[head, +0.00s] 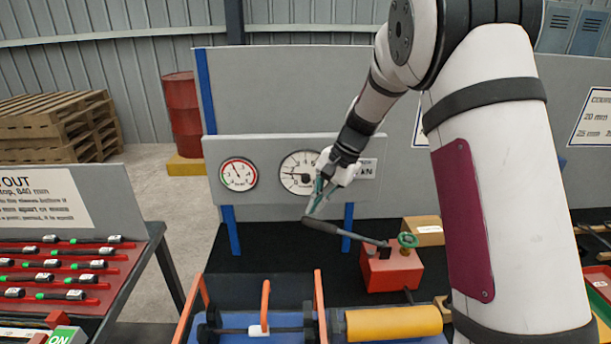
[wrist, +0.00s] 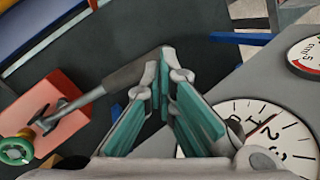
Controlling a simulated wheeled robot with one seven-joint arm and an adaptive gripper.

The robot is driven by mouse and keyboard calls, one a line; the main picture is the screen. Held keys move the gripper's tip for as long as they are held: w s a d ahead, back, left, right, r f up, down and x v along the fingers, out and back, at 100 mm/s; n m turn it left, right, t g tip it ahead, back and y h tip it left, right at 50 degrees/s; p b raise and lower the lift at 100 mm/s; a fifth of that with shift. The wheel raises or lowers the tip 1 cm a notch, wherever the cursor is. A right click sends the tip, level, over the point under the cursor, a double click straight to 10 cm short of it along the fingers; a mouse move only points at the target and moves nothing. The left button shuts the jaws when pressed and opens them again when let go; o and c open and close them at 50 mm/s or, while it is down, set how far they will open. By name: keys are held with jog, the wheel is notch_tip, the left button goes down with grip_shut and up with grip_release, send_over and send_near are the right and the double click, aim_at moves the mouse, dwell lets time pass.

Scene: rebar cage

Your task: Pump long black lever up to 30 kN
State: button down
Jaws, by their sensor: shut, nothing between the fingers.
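The long black lever (head: 340,232) rises leftward from the red pump block (head: 392,270) to a thick dark grip. In the wrist view the lever (wrist: 138,72) ends right at the fingertips. My gripper (head: 312,208) is shut and empty, pointing down at the grip end; I cannot tell whether it touches. Its green-padded fingers also show in the wrist view (wrist: 162,82). The large white kN gauge (head: 294,184) on the panel is partly hidden by my gripper. It also shows in the wrist view (wrist: 295,132), but its reading is unclear.
A green valve wheel (head: 408,240) sits on the pump block, with a cardboard box (head: 428,229) behind. A smaller gauge (head: 238,174) is left of the large one. A yellow cylinder (head: 394,323) and an orange-framed rig (head: 264,300) stand in front. The black tabletop left of the lever is clear.

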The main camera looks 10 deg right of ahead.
aim_at(310, 218)
dwell(0.5)
jog(key=shift+a+f, duration=0.3)
jog(key=shift+f, duration=0.35)
jog(key=shift+w+a+f+b, duration=0.1)
jog(key=shift+a+f+b, duration=0.2)
jog(key=shift+f, duration=0.4)
jog(key=shift+a+f, duration=0.2)
jog(key=shift+f, duration=0.4)
jog(key=shift+w+a+f+b, duration=0.1)
jog(key=shift+a+f+b, duration=0.15)
jog(key=shift+f, duration=0.4)
